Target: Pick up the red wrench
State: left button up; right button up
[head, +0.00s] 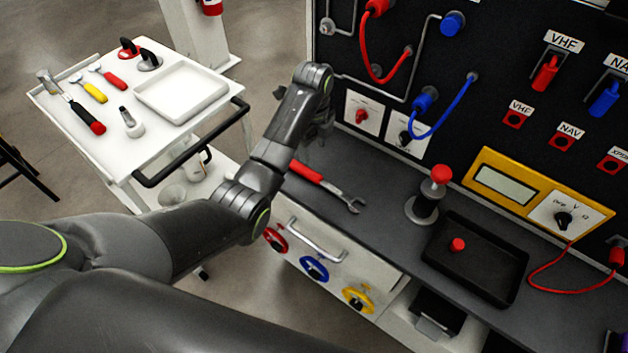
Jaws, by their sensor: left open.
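The red wrench (312,175) lies on the grey bench top near its left front edge. Its red handle points toward the upper left and its metal open jaw toward the lower right. The handle's left end meets the outline of my left forearm, so that end may be partly covered. My left gripper (318,122) is open, above the back left of the bench, beyond the wrench and apart from it. My own wrist hides much of it, and no object shows between its fingers. My right gripper is not in view.
A black panel (440,65) with red and blue cables rises behind the bench. A red-topped plunger (427,196), a black tray (476,262) and a yellow meter (535,193) stand to the right. A white cart (150,160) with several tools is at the left.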

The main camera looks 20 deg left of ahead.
aim_at(314, 174)
pick_arm(q)
notch_tip(314, 174, down, 10)
jog(key=shift+d+r+p, duration=0.1)
jog(key=shift+p, duration=0.3)
grip_shut()
dwell(0.4)
